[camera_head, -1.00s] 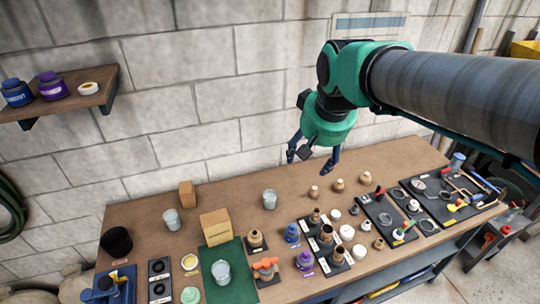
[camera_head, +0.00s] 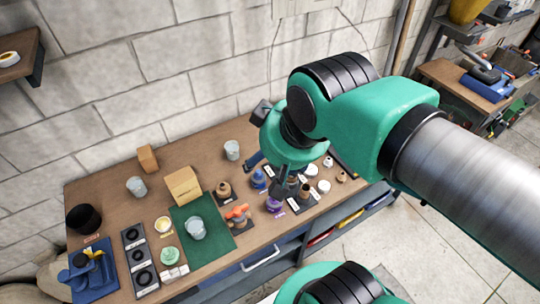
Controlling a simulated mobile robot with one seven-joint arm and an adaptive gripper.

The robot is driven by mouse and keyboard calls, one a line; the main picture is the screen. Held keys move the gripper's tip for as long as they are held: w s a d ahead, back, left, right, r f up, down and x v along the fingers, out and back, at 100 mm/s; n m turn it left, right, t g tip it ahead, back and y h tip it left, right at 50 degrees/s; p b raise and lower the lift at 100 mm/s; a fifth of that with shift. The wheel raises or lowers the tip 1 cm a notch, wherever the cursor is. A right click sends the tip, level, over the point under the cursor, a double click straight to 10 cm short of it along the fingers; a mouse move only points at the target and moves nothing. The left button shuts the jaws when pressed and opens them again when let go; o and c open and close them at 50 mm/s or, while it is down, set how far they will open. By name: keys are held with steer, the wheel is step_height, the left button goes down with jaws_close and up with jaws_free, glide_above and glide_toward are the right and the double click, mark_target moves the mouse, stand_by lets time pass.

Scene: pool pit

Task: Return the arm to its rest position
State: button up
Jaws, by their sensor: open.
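My arm comes in from the right, with a green elbow and a grey link, and reaches over the right part of the wooden workbench (camera_head: 100,185). My gripper (camera_head: 266,175) hangs below the green wrist, fingers pointing down toward the bench. It is open, and I see nothing held in it. The wrist hides part of the fingers and much of the bench's right end. Whether the fingertips touch anything below cannot be told.
Near the gripper stand small jars, a blue pot (camera_head: 258,180) and a purple pot (camera_head: 273,205). Wall shelf (camera_head: 20,55) upper left; second bench (camera_head: 450,80) right. Floor (camera_head: 400,240) is clear at lower right.

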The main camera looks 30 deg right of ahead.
step_height(320, 180, down, 8)
steer(key=b, duration=0.7)
steer(key=shift+r+b, duration=0.25)
steer(key=shift+b, duration=0.05)
